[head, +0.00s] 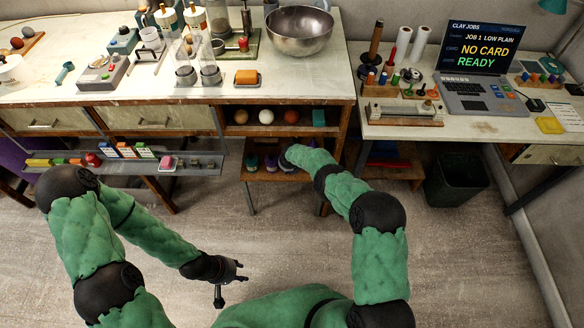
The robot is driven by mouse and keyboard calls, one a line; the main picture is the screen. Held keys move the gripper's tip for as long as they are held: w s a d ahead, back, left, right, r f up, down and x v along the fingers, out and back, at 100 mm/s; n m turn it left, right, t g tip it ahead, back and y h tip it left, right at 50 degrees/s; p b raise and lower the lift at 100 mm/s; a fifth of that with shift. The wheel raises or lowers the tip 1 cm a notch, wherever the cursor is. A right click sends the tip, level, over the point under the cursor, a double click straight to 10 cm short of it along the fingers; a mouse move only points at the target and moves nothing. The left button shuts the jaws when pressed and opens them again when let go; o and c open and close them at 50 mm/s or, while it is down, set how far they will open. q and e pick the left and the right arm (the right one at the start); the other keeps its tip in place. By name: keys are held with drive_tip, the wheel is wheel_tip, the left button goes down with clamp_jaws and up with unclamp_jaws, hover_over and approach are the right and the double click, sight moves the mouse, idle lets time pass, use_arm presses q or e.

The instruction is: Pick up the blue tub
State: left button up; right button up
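Under the main bench a low wooden shelf (262,175) holds small dark tubs with coloured parts, among them a purple-looking one (271,163). I cannot single out the blue tub for sure; it may be partly hidden by my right arm. My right arm reaches forward to this shelf, and its dark wrist end (286,158) is at the tubs. The fingers there are hidden or too small to read. My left gripper (240,272) is low over the bare floor, well away from the shelf, with its fingers apart and nothing between them.
The bench top (330,80) overhangs the shelf, with a metal bowl (299,30) on it. A shelf above the tubs holds balls (266,116). A rail of small boxes (140,150) is at left. A dark bin (455,178) stands at right. The middle floor is clear.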

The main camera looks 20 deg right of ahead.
clamp_jaws()
drive_tip(key=shift+r, duration=0.15)
